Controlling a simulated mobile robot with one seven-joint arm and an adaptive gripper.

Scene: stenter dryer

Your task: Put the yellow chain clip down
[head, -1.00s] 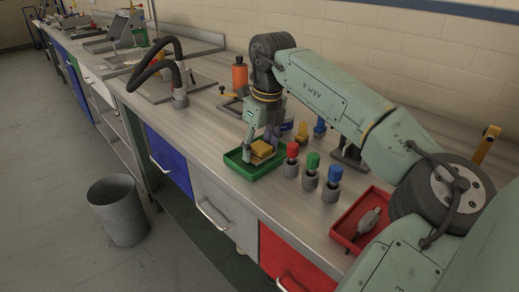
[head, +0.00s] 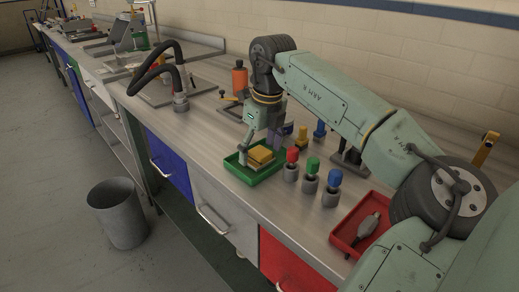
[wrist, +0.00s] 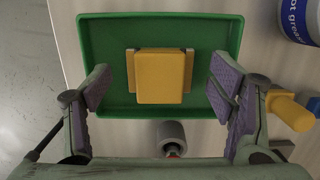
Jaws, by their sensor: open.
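The yellow chain clip (wrist: 160,77) lies in the green tray (wrist: 108,34), near the middle of its floor. The clip (head: 261,154) and the green tray (head: 237,170) also show in the head view, on the steel bench. My gripper (wrist: 160,88) is open, with its purple-padded fingers apart on the left and right of the clip. Neither finger touches the clip in the wrist view. In the head view my gripper (head: 259,148) is over the tray and partly hides its far side.
Red (head: 292,157), green (head: 312,166) and blue (head: 334,176) topped pegs stand in grey holders right of the tray. A red tray (head: 345,235) with a grey item lies further right. A labelled can (wrist: 300,18) and a yellow-ended object (wrist: 289,108) are near my right finger.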

